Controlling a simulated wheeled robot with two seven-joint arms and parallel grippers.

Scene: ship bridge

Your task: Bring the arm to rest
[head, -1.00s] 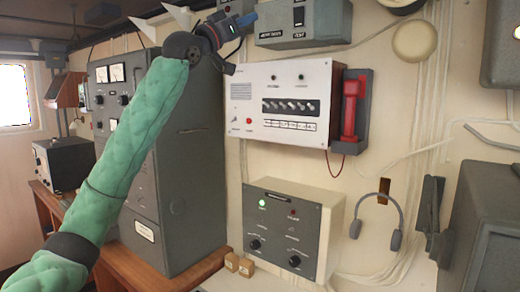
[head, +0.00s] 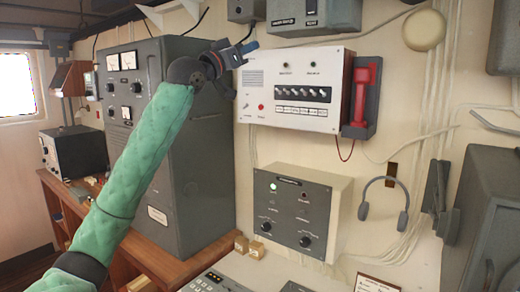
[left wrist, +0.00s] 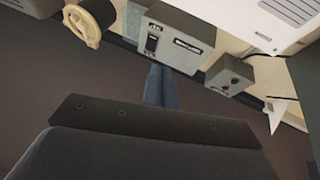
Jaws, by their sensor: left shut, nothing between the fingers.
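My left arm in its green sleeve comes in from the left in the head view and reaches up toward the wall. My left gripper (head: 250,46) is at its end, shut and empty. It shows in front of the upper left corner of the white intercom panel (head: 290,92); I cannot tell the gap. In the left wrist view the blue-grey fingers (left wrist: 160,86) are together with nothing between them. My right gripper is not in view.
A tall grey cabinet (head: 190,150) stands behind my arm. A red handset (head: 363,95) hangs beside the panel. A grey control box (head: 298,212), headphones (head: 384,199) and a grey wall box (head: 312,15) are nearby.

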